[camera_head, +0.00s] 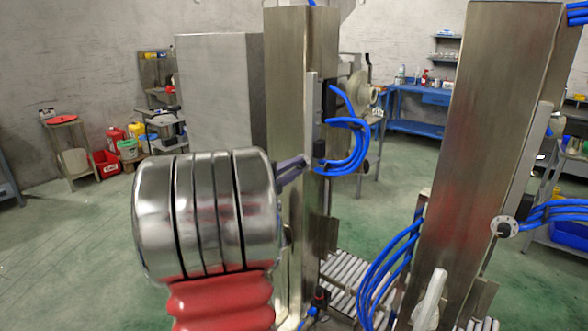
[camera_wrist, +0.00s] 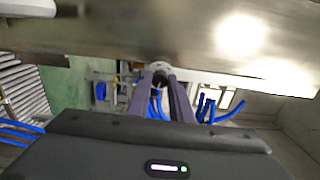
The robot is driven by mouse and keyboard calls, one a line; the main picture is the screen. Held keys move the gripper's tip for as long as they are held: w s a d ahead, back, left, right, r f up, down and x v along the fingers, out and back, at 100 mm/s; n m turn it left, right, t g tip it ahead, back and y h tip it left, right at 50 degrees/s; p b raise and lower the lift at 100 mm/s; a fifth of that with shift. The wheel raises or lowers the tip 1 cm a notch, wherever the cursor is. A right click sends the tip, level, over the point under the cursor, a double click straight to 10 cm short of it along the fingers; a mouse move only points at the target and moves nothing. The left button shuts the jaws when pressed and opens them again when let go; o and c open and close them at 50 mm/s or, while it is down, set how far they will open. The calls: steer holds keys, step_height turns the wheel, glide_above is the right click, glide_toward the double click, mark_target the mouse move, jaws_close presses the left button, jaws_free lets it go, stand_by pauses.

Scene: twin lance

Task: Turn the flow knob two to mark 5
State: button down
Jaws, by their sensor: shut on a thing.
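My gripper (camera_head: 303,163) reaches from behind my large metal arm joint to the left steel column. In the wrist view, my gripper (camera_wrist: 159,82) has its two dark fingers closed on a small dark knob (camera_wrist: 160,75) with a pale rim above it. This appears to be the black knob (camera_head: 319,149) on the left column in the head view, beside blue hoses. Another black knob on a round pale dial (camera_head: 504,227) sits on the right column, apart from my gripper. No numbers or pointer can be read, and I cannot tell which knob is number two.
Blue hoses (camera_head: 348,135) loop close to the gripped knob. The right steel column (camera_head: 486,120) stands nearby, with more hoses at its lower left. A roller conveyor (camera_head: 345,270) runs low between the columns. Open green floor (camera_head: 80,260) lies to the left.

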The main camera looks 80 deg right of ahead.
steer(key=shift+s+f, duration=0.15)
steer(key=shift+f, duration=0.15)
steer(key=c, duration=1.8)
jaws_free()
steer(key=shift+c, duration=0.2)
steer(key=shift+o, duration=1.3)
steer(key=shift+r, duration=0.15)
steer(key=v, duration=1.4)
steer(key=shift+d+r, duration=0.1)
